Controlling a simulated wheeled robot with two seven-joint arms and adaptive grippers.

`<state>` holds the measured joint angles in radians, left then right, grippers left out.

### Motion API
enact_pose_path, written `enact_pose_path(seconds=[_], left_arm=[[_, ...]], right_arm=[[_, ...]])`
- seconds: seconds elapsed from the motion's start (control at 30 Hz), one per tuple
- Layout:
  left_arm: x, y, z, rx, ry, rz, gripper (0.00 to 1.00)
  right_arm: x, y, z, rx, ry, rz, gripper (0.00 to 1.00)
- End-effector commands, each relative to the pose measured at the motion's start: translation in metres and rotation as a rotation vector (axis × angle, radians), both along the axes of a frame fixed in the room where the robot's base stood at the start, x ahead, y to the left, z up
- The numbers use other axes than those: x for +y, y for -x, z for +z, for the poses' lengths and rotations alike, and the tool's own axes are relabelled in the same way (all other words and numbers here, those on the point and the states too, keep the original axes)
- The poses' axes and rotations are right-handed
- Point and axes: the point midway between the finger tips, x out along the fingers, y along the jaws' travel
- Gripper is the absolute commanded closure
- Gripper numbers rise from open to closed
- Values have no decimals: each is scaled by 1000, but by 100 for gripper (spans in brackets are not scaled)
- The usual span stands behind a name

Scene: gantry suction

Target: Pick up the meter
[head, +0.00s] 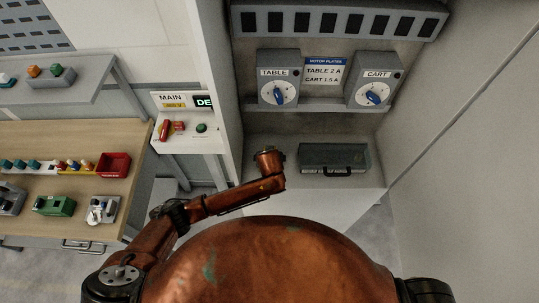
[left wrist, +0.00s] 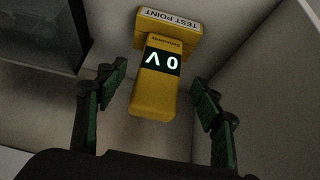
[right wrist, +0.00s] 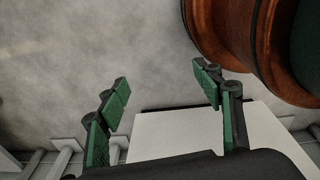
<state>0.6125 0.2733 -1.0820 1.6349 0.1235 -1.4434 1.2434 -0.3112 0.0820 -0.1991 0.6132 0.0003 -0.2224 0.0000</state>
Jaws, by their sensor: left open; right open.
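The meter (left wrist: 154,88) is a yellow block with a dark display that reads "0 V" upside down in the left wrist view. It sits against a yellow block labelled TEST POINT (left wrist: 170,28) on a pale surface. My left gripper (left wrist: 159,82) is open, with one finger on each side of the meter and visible gaps between. I cannot tell how deep the fingers reach around it. The meter and the left fingers do not show in the head view. My right gripper (right wrist: 162,78) is open and empty over a grey floor.
A dark case with a handle (head: 333,160) lies on the cabinet ledge, right of my left arm. Above are the TABLE dial (head: 278,94) and the CART dial (head: 374,94). A MAIN switch panel (head: 184,128) is at left. A wooden bench (head: 75,145) holds several devices and a red bin (head: 114,165).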

Motion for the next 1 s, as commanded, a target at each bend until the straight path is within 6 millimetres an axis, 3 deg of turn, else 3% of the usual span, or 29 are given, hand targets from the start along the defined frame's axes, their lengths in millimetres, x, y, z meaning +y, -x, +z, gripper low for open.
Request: enact_pose_path(seconds=[0.13, 0.3, 0.6, 1.0], left_arm=[[0, -17, -11, -1, -5, 2, 39], [0, -27, -28, -1, -2, 2, 39], [1, -28, -33, 0, 0, 4, 39], [1, -28, -33, 0, 0, 4, 67]], right_arm=[[0, 0, 10, 0, 0, 0, 40], [1, -15, 13, -19, -1, 4, 40], [1, -23, 13, -30, -2, 6, 40], [4, -13, 12, -17, -5, 3, 40]])
